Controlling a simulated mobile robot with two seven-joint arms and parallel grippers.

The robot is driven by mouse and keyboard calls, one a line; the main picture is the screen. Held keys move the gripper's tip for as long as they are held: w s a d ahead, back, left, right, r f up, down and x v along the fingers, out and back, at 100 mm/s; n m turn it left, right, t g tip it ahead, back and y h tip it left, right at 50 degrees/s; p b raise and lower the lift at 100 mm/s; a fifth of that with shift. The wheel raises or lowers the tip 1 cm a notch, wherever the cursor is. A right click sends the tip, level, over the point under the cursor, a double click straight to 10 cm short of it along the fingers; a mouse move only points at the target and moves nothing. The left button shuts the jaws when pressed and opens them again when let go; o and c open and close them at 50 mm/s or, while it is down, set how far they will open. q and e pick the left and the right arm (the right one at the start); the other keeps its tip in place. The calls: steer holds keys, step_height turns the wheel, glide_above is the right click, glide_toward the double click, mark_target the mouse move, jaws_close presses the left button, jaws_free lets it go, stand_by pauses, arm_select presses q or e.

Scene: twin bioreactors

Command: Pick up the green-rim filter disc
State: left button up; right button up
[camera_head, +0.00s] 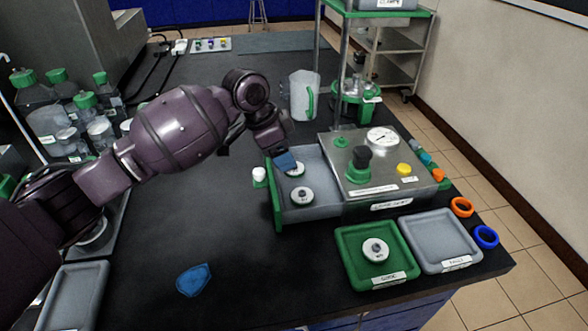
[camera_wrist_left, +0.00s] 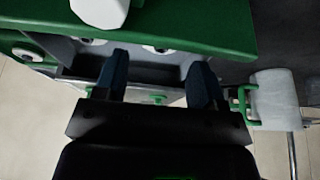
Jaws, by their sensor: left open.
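Two pale filter discs with dark centres lie in the grey bay at the left of the green-edged device: a front disc (camera_head: 301,195) and a back disc (camera_head: 295,170). A third disc (camera_head: 375,250) lies in the green tray (camera_head: 345,238). Rim colours are too small to tell, so I cannot say which has the green rim. My left gripper (camera_head: 286,161) is over the back of the bay, partly covering the back disc. In the left wrist view its two dark blue fingers (camera_wrist_left: 160,82) stand apart with nothing held; discs show beyond them. My right gripper is out of view.
A grey tray (camera_head: 440,238) lies right of the green tray, beside orange (camera_head: 462,207) and blue (camera_head: 486,237) rings. A white jug (camera_head: 303,95) and green-topped stand rise behind. The middle bench is mostly clear.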

mark_target(298, 170)
arm_select(q)
steer(key=b+x, duration=0.1)
steer(key=x, duration=0.3)
steer(key=shift+w+d+f, duration=0.25)
steer(key=shift+d, duration=0.1)
steer(key=shift+r, duration=0.15)
steer(key=shift+c, duration=0.3)
steer(key=c, duration=0.6)
